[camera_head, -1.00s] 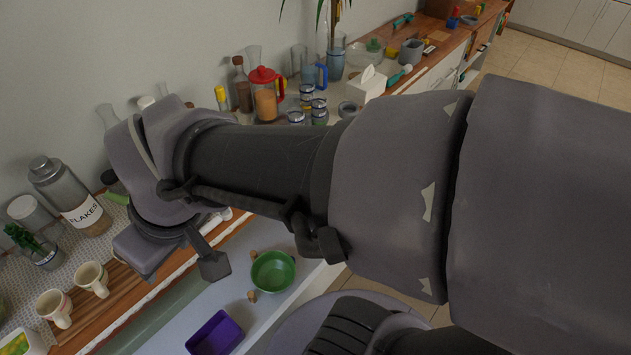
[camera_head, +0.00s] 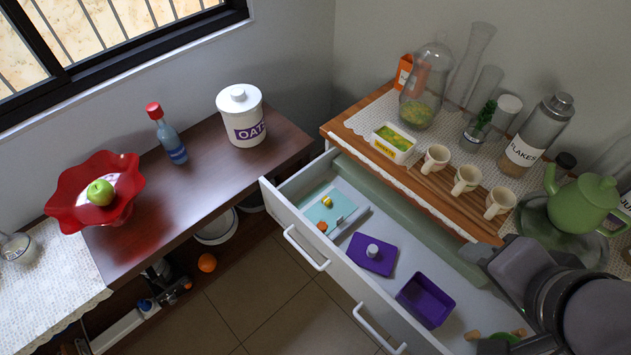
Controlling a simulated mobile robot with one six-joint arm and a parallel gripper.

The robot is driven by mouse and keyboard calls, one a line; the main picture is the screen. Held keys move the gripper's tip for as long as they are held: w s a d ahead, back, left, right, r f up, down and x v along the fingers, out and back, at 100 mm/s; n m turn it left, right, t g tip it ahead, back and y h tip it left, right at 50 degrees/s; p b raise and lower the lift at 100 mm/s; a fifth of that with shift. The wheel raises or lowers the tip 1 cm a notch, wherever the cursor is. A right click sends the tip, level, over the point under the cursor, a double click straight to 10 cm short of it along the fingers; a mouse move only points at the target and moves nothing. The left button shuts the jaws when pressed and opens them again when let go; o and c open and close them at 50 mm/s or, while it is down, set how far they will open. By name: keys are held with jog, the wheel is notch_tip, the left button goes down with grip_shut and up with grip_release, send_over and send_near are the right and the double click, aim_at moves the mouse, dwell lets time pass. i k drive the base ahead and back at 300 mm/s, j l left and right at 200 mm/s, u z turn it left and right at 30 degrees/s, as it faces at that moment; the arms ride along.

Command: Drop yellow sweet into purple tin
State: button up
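The purple tin (camera_head: 425,301) is an open rectangular box in the pulled-out drawer, and it looks empty. A flat purple lid (camera_head: 371,254) with a pale knob lies beside it. A small yellow piece (camera_head: 327,201), which looks like the yellow sweet, lies on a teal board (camera_head: 318,211) at the drawer's left end. My gripper (camera_head: 512,338) is at the lower right, over the right part of the drawer, apart from the tin and the sweet. Its fingers are mostly hidden, so I cannot tell whether it is open or holds anything.
The drawer front (camera_head: 335,265) stands out over the floor. A small orange piece (camera_head: 322,226) and a grey bar (camera_head: 348,222) lie near the sweet. Cups (camera_head: 466,180), a green teapot (camera_head: 583,203) and a flakes jar (camera_head: 537,135) line the counter behind. The drawer's middle is free above.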

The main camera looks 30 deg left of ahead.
aim_at(326, 200)
jog(key=u, duration=1.25)
